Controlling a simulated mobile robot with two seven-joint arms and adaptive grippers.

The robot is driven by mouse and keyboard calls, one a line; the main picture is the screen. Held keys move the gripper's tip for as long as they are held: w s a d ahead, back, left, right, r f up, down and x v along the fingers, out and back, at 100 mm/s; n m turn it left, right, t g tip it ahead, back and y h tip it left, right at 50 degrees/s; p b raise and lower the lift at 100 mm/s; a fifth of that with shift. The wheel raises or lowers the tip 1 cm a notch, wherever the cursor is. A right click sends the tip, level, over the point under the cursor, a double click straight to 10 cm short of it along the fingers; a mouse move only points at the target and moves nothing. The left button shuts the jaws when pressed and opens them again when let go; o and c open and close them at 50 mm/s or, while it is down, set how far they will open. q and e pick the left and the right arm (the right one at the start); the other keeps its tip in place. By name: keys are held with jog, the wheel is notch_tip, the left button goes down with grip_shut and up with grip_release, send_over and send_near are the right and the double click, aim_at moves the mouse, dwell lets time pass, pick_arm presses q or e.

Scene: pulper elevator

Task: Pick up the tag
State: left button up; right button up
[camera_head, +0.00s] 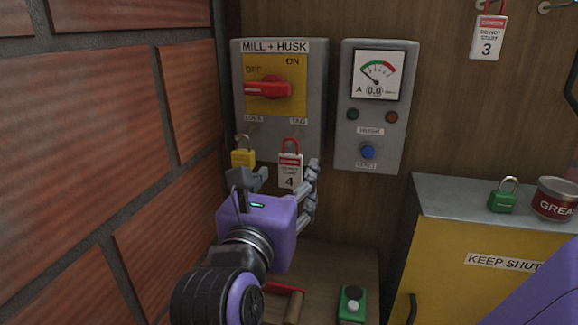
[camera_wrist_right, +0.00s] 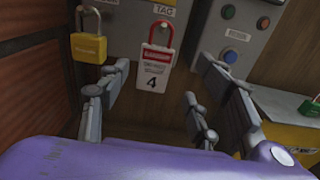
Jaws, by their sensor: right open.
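A white tag with a red shackle and the number 4 (camera_head: 289,172) hangs below the TAG label of the MILL + HUSK switch box (camera_head: 318,90). It also shows in the right wrist view (camera_wrist_right: 153,72), upright. My right gripper (camera_head: 287,178) is open in front of this tag, its fingers to either side of it. In the right wrist view the space between the fingers (camera_wrist_right: 160,92) is empty, and the tag hangs beyond. A second, similar tag numbered 3 (camera_head: 487,40) hangs at the upper right of the wall. My left gripper is not in view.
A yellow padlock (camera_head: 243,156) hangs left of tag 4, close to the fingers. A meter box (camera_head: 372,140) is right of the switch box. A brick wall (camera_head: 95,110) is close on the left. A green padlock (camera_head: 503,197) and red can (camera_head: 556,198) stand on the yellow cabinet.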

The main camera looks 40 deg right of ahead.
aim_at(289, 168)
jog(key=x, duration=0.2)
jog(key=shift+w+d+p, duration=0.15)
jog(key=shift+w+p, duration=0.15)
jog(key=shift+w, duration=0.15)
jog(key=x, duration=0.2)
jog(key=shift+w+d+p, duration=0.25)
jog(key=shift+w+p, duration=0.05)
jog(key=shift+p, duration=0.1)
jog(key=shift+w+d+f, duration=0.1)
jog(key=shift+w+d, duration=0.05)
jog(key=shift+d, duration=0.15)
jog(key=shift+w+d, duration=0.1)
jog(key=shift+d, duration=0.05)
jog(key=shift+w+f, duration=0.1)
jog(key=shift+f, duration=0.05)
jog(key=c, duration=1)
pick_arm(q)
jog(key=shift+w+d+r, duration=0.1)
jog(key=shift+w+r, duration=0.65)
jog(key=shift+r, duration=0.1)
pick_arm(e)
jog(key=shift+c, duration=0.6)
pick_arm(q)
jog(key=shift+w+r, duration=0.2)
